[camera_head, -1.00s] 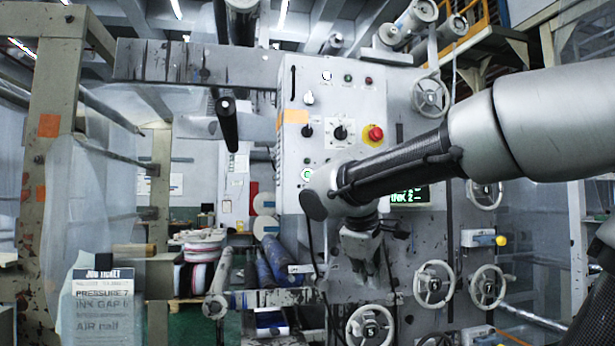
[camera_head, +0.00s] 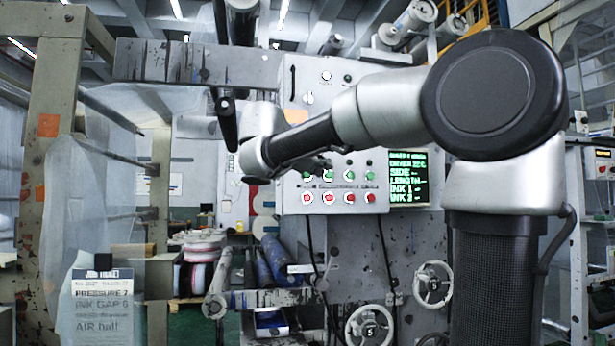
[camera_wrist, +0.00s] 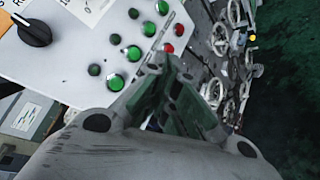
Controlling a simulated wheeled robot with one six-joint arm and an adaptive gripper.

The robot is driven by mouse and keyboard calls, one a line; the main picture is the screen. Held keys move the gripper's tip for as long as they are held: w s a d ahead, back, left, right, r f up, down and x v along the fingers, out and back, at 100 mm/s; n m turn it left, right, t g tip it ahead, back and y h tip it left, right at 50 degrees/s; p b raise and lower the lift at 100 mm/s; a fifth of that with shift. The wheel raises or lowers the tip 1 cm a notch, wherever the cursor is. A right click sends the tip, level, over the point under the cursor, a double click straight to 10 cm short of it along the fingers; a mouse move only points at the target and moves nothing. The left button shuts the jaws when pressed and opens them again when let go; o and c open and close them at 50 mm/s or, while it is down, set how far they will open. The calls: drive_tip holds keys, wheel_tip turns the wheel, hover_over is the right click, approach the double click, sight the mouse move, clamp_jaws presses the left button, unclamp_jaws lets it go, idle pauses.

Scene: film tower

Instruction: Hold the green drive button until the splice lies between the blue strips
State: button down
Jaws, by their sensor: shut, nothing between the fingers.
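The grey control panel (camera_head: 308,238) stands at the centre of the head view. It has a row of green buttons (camera_head: 349,175) above a row of red buttons (camera_head: 349,198). Several green buttons (camera_wrist: 133,53) also show in the wrist view. I cannot tell which is the drive button. My gripper (camera_head: 323,163) is in front of the panel, near the top of the green row. In the wrist view its fingers (camera_wrist: 160,65) are shut and empty, close to the lower buttons, with some hidden behind them. Contact cannot be told. No splice or blue strips can be made out.
A lit screen (camera_head: 408,178) with green text is right of the buttons. Handwheels (camera_head: 433,284) stick out below it. A dark roller end (camera_head: 226,105) projects left of the panel. A black knob (camera_wrist: 33,28) shows on the panel in the wrist view. A job ticket (camera_head: 101,300) stands lower left.

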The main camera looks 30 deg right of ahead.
sight(307, 175)
drive_tip(key=w+d, duration=0.2)
drive_tip(key=w, duration=0.6)
drive_tip(key=shift+w+d, duration=0.2)
idle(1.3)
drive_tip(key=shift+w+d, duration=0.1)
drive_tip(key=shift+w, duration=0.3)
